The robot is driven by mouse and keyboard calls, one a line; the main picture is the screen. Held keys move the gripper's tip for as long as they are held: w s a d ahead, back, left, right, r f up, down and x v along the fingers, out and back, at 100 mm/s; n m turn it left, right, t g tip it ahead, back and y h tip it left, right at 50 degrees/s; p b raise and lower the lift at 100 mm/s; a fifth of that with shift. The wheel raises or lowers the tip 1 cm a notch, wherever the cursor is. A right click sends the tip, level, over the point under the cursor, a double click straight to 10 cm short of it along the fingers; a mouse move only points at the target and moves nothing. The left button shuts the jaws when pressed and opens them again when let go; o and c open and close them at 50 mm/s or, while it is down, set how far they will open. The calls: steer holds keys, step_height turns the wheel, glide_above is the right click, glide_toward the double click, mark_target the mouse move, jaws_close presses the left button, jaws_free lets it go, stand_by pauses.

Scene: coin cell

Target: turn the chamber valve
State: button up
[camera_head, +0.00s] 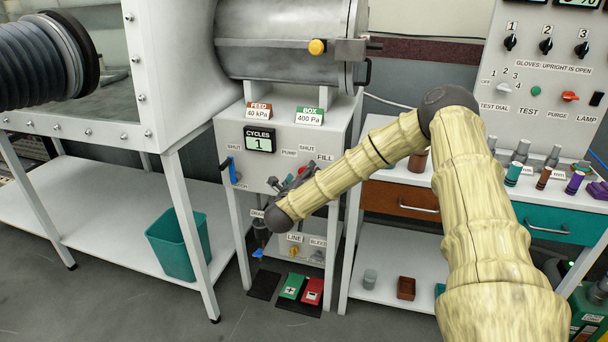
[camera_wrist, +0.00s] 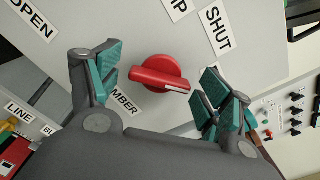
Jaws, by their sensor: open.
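The chamber valve is a red round knob (camera_wrist: 158,74) with a raised bar and a white mark, on a pale panel (camera_wrist: 145,25). Its white-marked end points to the right in the wrist view. A label (camera_wrist: 124,103) ending in "MBER" is partly hidden beside it. My gripper (camera_wrist: 162,70) is open, with teal-padded fingers on either side of the knob, apart from it. In the head view my gripper (camera_head: 288,186) is at the front of the white valve cabinet (camera_head: 228,150); the knob is mostly hidden there.
A blue valve lever (camera_head: 233,172) is left on the cabinet, below the cycles display (camera_head: 260,140). A yellow line valve (camera_head: 294,251) sits lower down. Green (camera_head: 292,287) and red (camera_head: 312,291) boxes stand below. A teal bin (camera_head: 177,245) is on the left shelf.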

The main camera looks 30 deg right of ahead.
steer(key=shift+w+d, duration=0.35)
steer(key=shift+d, duration=0.05)
steer(key=c, duration=1)
steer(key=shift+c, duration=0.2)
